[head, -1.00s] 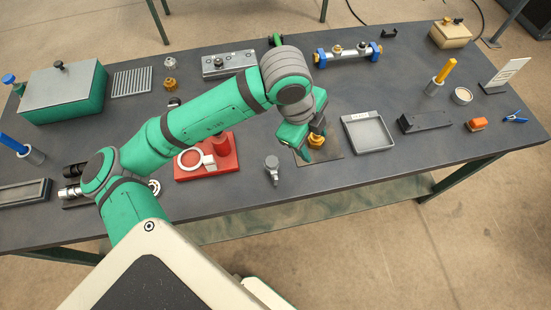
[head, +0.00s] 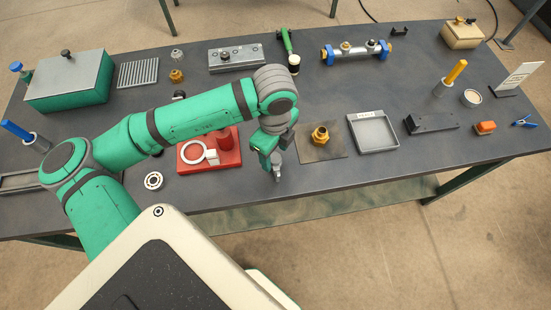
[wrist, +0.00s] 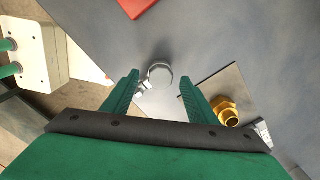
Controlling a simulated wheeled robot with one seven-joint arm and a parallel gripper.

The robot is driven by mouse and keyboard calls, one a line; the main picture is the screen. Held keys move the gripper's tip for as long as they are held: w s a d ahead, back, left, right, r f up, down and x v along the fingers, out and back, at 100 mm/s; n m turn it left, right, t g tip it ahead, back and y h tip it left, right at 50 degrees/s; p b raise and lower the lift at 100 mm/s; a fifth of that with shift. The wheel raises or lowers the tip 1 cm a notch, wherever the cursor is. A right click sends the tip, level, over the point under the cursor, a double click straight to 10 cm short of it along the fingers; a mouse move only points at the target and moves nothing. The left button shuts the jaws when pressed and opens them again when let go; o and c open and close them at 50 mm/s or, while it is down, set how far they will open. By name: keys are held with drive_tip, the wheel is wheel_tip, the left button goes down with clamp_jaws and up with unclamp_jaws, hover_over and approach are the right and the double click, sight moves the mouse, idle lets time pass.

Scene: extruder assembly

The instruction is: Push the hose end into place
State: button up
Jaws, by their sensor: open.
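No hose is plainly seen, and I cannot tell which part is the hose end.
The red block (head: 226,158) with a white ring lies close on the left. A grey tray (head: 372,132) and a black block (head: 430,123) lie to the right. A silver tube with blue clamps (head: 352,52) is at the back. The table's front edge is near.

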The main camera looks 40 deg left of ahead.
sight(275, 157)
wheel_tip(275, 157, down, 4)
drive_tip(key=shift+a+f, duration=0.1)
drive_tip(key=shift+c, duration=0.4)
drive_tip(key=c, duration=1.2)
